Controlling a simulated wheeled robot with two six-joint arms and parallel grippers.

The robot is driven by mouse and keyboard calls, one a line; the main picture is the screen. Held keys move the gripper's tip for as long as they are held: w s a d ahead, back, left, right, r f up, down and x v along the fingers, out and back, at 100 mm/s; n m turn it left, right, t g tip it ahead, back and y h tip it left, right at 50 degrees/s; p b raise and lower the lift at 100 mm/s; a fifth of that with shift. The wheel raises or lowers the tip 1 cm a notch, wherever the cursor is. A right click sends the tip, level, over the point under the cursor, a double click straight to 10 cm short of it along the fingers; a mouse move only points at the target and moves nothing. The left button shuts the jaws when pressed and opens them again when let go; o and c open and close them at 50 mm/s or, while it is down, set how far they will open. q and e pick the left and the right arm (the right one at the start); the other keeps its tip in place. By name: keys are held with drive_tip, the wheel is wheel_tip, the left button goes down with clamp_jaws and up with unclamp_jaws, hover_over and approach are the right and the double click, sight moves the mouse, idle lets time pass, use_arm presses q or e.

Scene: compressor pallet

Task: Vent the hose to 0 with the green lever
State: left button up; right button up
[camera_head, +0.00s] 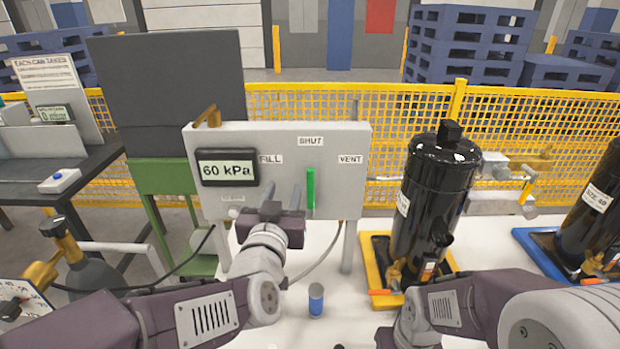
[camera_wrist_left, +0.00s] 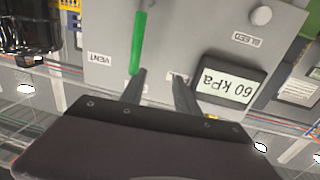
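A grey panel (camera_head: 335,140) stands upright with a display (camera_head: 228,167) reading 60 kPa and labels FILL, SHUT and VENT. The green lever (camera_head: 310,188) on it stands upright, its upper end under SHUT. My left gripper (camera_head: 283,196) is in front of the panel, just left of the lever. In the left wrist view, which is upside down, the lever (camera_wrist_left: 138,42) is close to one fingertip. The two fingers (camera_wrist_left: 155,82) are apart with nothing between them, and the VENT label (camera_wrist_left: 99,58) shows beside them.
A black tank (camera_head: 432,200) stands in a yellow tray (camera_head: 377,262) right of the panel. Another black tank (camera_head: 594,215) is at the right edge. A yellow mesh fence (camera_head: 520,130) runs behind.

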sight(310, 181)
use_arm(q)
drive_tip(key=s+d+m+h, duration=0.1)
drive_tip(key=s+d+h, duration=0.1)
drive_tip(key=s+d, duration=0.15)
drive_tip(key=x, duration=0.6)
drive_tip(key=f+b+x, duration=0.1)
drive_tip(key=x, duration=0.3)
drive_tip(key=shift+a, duration=0.1)
drive_tip(key=shift+r, duration=0.1)
clamp_jaws()
idle(0.9)
